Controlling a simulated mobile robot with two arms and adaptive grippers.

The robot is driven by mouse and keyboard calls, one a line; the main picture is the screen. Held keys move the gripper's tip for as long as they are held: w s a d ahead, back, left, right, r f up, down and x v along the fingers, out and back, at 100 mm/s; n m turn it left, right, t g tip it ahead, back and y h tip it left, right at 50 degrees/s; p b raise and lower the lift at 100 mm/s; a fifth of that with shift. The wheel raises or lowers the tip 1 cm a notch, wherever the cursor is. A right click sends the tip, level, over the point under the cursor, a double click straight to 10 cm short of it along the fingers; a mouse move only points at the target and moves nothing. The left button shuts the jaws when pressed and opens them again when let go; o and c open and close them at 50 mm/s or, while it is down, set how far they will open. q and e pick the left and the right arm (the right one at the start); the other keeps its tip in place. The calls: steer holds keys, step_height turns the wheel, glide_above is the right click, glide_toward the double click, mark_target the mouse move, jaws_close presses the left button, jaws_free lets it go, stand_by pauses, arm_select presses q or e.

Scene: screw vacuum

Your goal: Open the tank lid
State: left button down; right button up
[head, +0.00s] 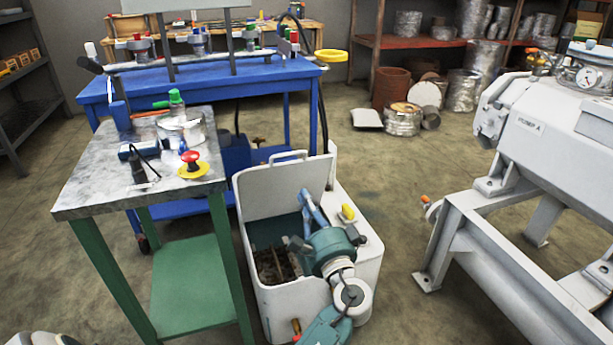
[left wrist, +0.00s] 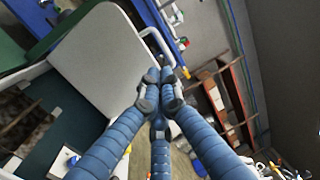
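The white tank (head: 345,250) stands on the floor in the middle of the head view. Its lid (head: 283,188) is raised and stands nearly upright, with a metal handle (head: 288,155) on its top edge. The tank's dark inside shows below it. My left gripper (head: 305,193) is over the opening, near the lid's inner face at its right side. In the left wrist view its blue fingers (left wrist: 160,76) come together at the tips, with nothing visible between them. The lid (left wrist: 100,60) is beside them and its handle (left wrist: 157,42) lies beyond the tips. Contact is unclear. My right gripper is out of view.
A green-legged metal table (head: 85,190) with a red button (head: 190,157) stands left of the tank. A blue workbench (head: 265,75) is behind. A grey machine frame (head: 500,255) stands at the right. Open floor lies between it and the tank.

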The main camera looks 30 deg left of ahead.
arm_select(q)
steer(key=b+x, duration=0.1)
steer(key=x, duration=1.2)
steer(key=shift+w+a, duration=0.15)
steer(key=shift+a, duration=0.1)
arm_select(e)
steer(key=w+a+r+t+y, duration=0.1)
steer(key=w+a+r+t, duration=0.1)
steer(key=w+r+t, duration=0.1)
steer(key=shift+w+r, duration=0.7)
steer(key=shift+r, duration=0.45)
